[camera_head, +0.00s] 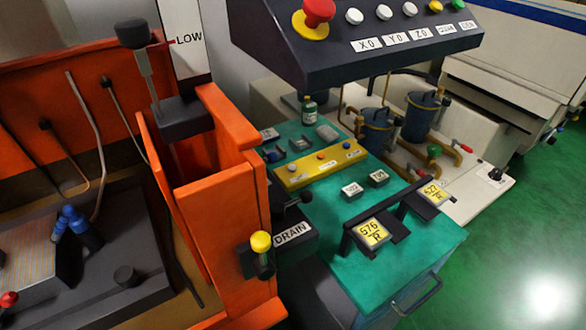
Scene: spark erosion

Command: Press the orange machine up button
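The orange machine (222,215) fills the left side, an open-topped orange tank with a dark work plate inside. To its right, a yellow button box (312,172) lies on the teal top of a cabinet. It carries a left button (291,168), a red-orange middle button (320,156) and a blue right button (346,144). Its labels are too small to read, so I cannot tell which button is up. A dark control panel (370,55) above has a red mushroom button and several small buttons. Neither of my grippers is in view.
The teal cabinet top (400,255) holds two yellow-labelled displays (373,233) on a black rail, small boxes and a green bottle (308,108). A yellow-knobbed valve (261,242) and DRAIN lever stick out from the tank. Green floor (530,220) is open at right.

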